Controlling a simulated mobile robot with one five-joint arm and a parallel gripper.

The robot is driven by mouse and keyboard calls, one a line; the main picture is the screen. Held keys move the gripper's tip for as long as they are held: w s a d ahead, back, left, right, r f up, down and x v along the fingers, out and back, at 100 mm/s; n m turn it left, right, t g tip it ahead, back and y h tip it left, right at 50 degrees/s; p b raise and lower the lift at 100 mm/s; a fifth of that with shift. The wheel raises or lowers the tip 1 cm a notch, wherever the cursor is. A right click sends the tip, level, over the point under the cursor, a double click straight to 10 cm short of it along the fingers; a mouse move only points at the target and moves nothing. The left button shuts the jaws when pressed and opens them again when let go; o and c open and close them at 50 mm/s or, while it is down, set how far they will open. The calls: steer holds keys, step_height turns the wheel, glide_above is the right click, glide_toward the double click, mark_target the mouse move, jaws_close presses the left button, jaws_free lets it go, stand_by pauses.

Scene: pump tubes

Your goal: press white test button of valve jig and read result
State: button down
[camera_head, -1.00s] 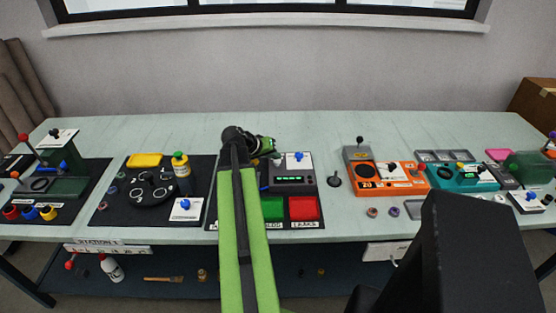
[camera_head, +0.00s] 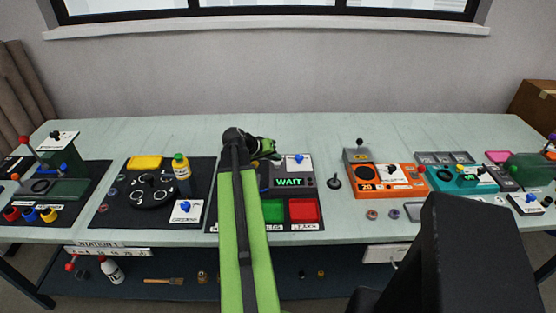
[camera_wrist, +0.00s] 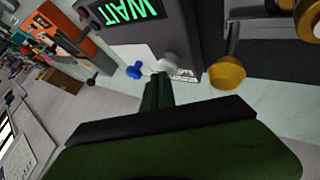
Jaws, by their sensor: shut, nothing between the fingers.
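The valve jig (camera_head: 308,170) is a dark grey box at the middle of the bench. Its display (camera_head: 289,182) reads WAIT in green, and the display also shows, rotated, in the wrist view (camera_wrist: 128,10). A pale whitish-grey round button (camera_wrist: 168,63) shows on the jig beside a white label plate, with a blue knob (camera_wrist: 133,71) near it. My gripper (camera_wrist: 157,80) is shut and empty, its tips right at the pale button; I cannot tell whether they touch. In the head view my gripper (camera_head: 267,148) is at the jig's back left, partly hiding that corner.
Green (camera_head: 273,211) and red (camera_head: 305,210) trays lie in front of the jig. An orange station (camera_head: 388,180) and a black knob (camera_head: 334,182) are to the right. A brass-coloured knob (camera_wrist: 227,73) is close by in the wrist view.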

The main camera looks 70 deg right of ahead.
mark_target(276, 164)
step_height(276, 164, up, 6)
steer(key=p, duration=0.6)
steer(key=shift+r, duration=0.1)
stand_by(0.4)
steer(key=shift+s, duration=0.15)
